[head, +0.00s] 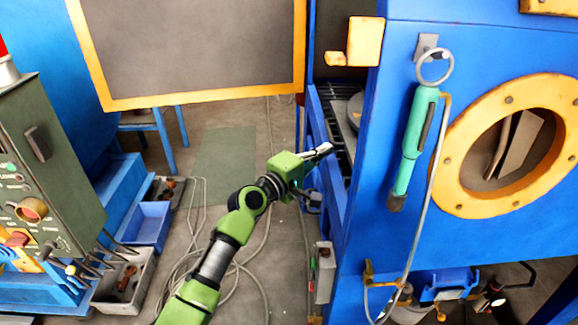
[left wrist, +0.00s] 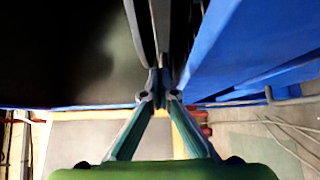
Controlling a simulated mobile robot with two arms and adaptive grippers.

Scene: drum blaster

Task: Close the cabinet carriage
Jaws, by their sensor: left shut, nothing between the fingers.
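The blue cabinet (head: 400,245) stands at the right in the head view. On its left side is an opening with a blue-edged carriage (head: 318,125), dark slats and part of a grey disc (head: 355,108). How far the carriage sticks out is hard to tell. My left gripper (head: 328,149) is shut and empty, its tips beside the carriage's blue edge; I cannot tell if they touch it. In the left wrist view the closed fingers (left wrist: 159,90) lie between a dark surface and a blue panel (left wrist: 240,40). My right gripper is out of view.
A grey panel with a yellow frame (head: 190,50) hangs at the upper left. A control console (head: 40,165) and a blue bin (head: 147,224) stand at the left. Loose cables (head: 200,250) lie on the floor. A teal blasting tool (head: 415,140) hangs on the cabinet front.

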